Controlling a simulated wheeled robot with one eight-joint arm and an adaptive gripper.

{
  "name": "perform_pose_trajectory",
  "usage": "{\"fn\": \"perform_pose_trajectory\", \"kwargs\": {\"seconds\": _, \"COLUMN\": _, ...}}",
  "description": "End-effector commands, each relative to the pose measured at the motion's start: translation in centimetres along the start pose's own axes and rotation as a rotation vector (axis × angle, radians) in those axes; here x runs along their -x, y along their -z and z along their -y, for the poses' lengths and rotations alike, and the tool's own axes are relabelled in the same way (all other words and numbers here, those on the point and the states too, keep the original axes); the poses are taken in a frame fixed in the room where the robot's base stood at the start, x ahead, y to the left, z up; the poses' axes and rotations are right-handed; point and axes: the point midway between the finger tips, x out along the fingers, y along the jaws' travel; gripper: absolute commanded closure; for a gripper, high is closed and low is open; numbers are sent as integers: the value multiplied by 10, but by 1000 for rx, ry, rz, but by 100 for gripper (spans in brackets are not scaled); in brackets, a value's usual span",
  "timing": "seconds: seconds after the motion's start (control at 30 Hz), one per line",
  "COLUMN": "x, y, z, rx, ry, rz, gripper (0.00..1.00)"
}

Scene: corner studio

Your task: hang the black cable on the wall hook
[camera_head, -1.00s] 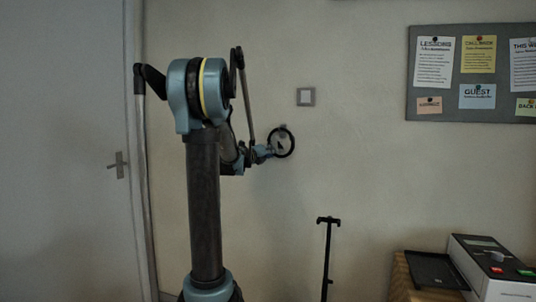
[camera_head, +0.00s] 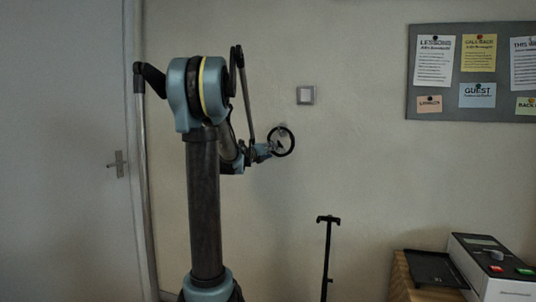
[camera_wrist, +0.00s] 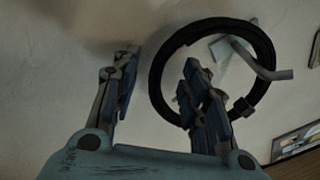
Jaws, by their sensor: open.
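The black cable is a round coil (camera_head: 293,145) against the wall, and it also shows in the wrist view (camera_wrist: 264,45). The grey wall hook (camera_wrist: 270,72) has its plate seen inside the ring, and its prong crosses in front of the coil's right side, so the coil appears to be around the hook. In the head view the hook (camera_head: 283,129) is small at the coil's top. My gripper (camera_wrist: 161,62) is open at the coil's left. Its right finger overlaps the ring's opening and its left finger is outside, so the coil's near side lies between them. Contact cannot be told.
A light switch (camera_head: 306,95) is above the hook, and a pinboard (camera_head: 447,108) hangs at right. A black stand (camera_head: 327,250) rises below right. A device (camera_head: 490,265) and dark tray (camera_head: 432,268) sit on a wooden surface. A door (camera_head: 65,150) is at left.

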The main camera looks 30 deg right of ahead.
Motion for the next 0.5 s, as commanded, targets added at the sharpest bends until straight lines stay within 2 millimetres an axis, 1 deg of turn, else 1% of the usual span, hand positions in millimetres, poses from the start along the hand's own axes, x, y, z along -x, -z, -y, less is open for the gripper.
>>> {"fn": "perform_pose_trajectory", "kwargs": {"seconds": 0.17, "x": 12, "y": 0, "z": 0, "rx": 0, "ry": -2, "rz": 1, "gripper": 59}}
{"fn": "perform_pose_trajectory", "kwargs": {"seconds": 0.27, "x": 26, "y": 0, "z": -1, "rx": 0, "ry": -2, "rz": 1, "gripper": 59}}
{"fn": "perform_pose_trajectory", "kwargs": {"seconds": 0.5, "x": 69, "y": 0, "z": -2, "rx": 0, "ry": -3, "rz": 2, "gripper": 59}}
